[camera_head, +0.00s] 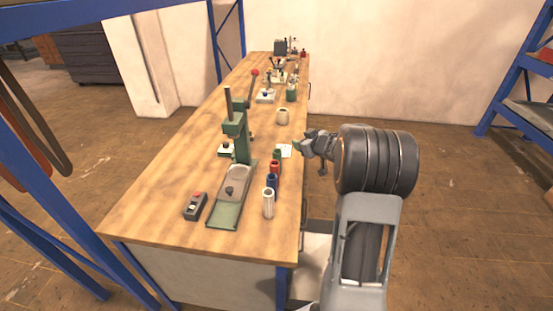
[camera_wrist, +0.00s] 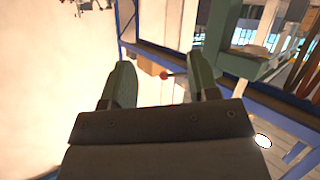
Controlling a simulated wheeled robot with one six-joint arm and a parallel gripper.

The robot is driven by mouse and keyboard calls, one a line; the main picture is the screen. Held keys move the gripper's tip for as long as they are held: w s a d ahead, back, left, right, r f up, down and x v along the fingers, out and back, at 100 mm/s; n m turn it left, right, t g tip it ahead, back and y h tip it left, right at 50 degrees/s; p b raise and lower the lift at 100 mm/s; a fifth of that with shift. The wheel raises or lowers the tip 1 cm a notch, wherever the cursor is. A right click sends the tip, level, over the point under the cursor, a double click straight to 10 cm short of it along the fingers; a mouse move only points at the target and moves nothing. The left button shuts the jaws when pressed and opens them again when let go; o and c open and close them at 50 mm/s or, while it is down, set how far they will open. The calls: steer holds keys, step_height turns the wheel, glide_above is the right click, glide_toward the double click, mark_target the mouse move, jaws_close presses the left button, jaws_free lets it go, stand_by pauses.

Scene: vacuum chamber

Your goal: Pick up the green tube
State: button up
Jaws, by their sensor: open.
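The green tube (camera_head: 277,157) stands upright on the wooden workbench (camera_head: 165,195), at the far end of a short row near the right edge. Nearer in the row are a red tube (camera_head: 274,169), a blue tube (camera_head: 271,182) and a white tube (camera_head: 268,204). My gripper (camera_head: 298,145) is near the bench's right edge, a little right of and beyond the green tube, apart from it. In the wrist view my gripper (camera_wrist: 161,75) has its two fingers spread with nothing held between them. The green tube cannot be made out in the wrist view.
A green lever press (camera_head: 236,140) with a red knob stands left of the tubes. A black box with a red button (camera_head: 195,206) lies near the front left. Blue racks (camera_head: 515,85) flank the bench.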

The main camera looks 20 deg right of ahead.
step_height(320, 180, down, 6)
steer(key=s+d+n+g+y+p, duration=0.1)
steer(key=d+n+g+y, duration=0.1)
steer(key=y, duration=0.3)
steer(key=a+p+x, duration=0.1)
steer(key=p+x, duration=0.1)
steer(key=x, duration=1.1)
steer(key=shift+s, duration=0.15)
steer(key=shift+a, duration=0.1)
steer(key=c, duration=0.7)
